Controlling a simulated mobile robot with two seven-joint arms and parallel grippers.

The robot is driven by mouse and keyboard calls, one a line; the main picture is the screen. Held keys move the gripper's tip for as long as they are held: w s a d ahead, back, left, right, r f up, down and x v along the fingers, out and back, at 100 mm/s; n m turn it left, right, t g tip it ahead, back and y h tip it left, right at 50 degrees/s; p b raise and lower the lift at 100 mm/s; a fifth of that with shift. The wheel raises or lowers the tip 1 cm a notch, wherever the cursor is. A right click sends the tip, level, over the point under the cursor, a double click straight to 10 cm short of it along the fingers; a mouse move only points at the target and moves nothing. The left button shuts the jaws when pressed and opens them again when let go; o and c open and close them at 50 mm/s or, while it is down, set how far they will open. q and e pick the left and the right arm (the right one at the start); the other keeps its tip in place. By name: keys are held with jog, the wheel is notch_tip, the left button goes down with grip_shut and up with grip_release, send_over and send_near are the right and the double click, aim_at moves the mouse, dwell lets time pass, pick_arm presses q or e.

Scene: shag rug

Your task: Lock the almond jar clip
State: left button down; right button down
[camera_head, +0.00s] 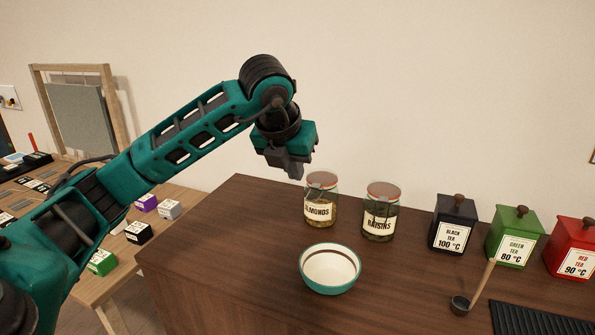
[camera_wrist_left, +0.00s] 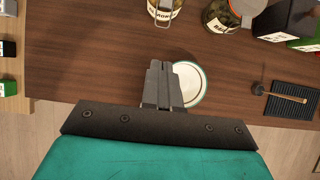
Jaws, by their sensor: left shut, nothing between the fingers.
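The almond jar (camera_head: 320,201) is a glass jar with a brown lid and an "ALMONDS" label, upright on the dark wooden counter. A wire clip (camera_head: 317,184) shows at its front near the lid; I cannot tell whether it is locked. The jar also shows at the top of the left wrist view (camera_wrist_left: 163,10), partly cut off. My left gripper (camera_head: 294,172) is shut and empty, in the air up and left of the jar, apart from it. Its closed fingers show in the left wrist view (camera_wrist_left: 158,68). My right gripper is not in view.
A raisins jar (camera_head: 381,211) stands right of the almond jar. A teal-rimmed bowl (camera_head: 330,285) sits in front. Black (camera_head: 453,223), green (camera_head: 514,236) and red (camera_head: 573,248) tea boxes stand to the right, near a ladle (camera_head: 480,285) and a black mat (camera_head: 540,320).

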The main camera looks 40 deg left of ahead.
pick_arm(q)
send_near(310, 200)
jog(key=s+d+x, duration=0.1)
jog(key=x, duration=0.4)
jog(key=shift+w+a+f, duration=0.65)
jog(key=shift+w+f, duration=0.1)
